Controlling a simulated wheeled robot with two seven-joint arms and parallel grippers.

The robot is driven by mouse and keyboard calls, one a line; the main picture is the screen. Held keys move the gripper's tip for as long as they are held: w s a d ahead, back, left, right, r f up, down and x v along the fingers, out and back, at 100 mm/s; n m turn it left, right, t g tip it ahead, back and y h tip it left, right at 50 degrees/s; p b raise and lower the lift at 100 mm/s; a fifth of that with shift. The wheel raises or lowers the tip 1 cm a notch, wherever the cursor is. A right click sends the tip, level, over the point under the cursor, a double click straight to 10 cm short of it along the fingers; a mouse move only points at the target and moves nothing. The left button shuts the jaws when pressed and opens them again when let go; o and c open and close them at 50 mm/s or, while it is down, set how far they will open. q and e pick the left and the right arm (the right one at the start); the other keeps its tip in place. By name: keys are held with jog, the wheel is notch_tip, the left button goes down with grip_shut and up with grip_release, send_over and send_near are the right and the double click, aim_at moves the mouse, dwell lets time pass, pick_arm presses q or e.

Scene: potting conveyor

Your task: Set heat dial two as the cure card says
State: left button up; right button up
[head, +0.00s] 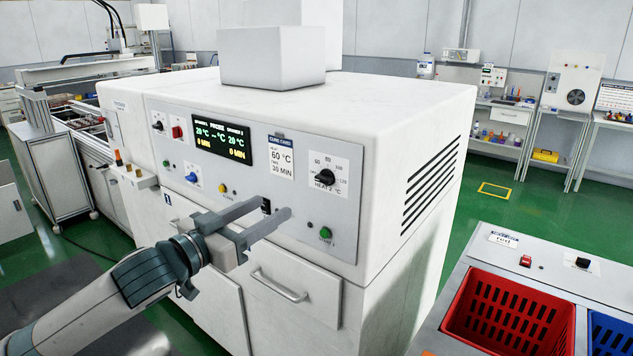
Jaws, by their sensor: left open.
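Heat dial two (325,178) is a black knob on a white plate marked "HEAT 2 °C", on the right part of the white oven's grey front panel (180,187). Numbers ring it; its exact setting is too small to read surely. The cure card (281,158), just left of the dial, reads heat 60 °C and time 30 min. My left gripper (273,204) is open and empty in front of the panel, below the card and lower left of the dial. It appears apart from the dial. A small black panel part shows between its fingers. My right gripper is out of view.
A display (223,141) shows 20 °C twice and 0 min. A green button (325,232) sits below the dial, a yellow one (222,188) further left. A drawer handle (279,287) sticks out below. A red crate (508,312) stands at lower right.

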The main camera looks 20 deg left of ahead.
aim_at(321, 179)
pick_arm(q)
jog(key=p+x, duration=0.5)
jog(key=x, duration=1)
jog(key=shift+w+p, duration=0.3)
jog(key=shift+p, duration=0.1)
jog(key=shift+w+d, duration=0.2)
jog(key=shift+w, duration=0.25)
jog(key=shift+c, duration=0.4)
jog(key=c, duration=1)
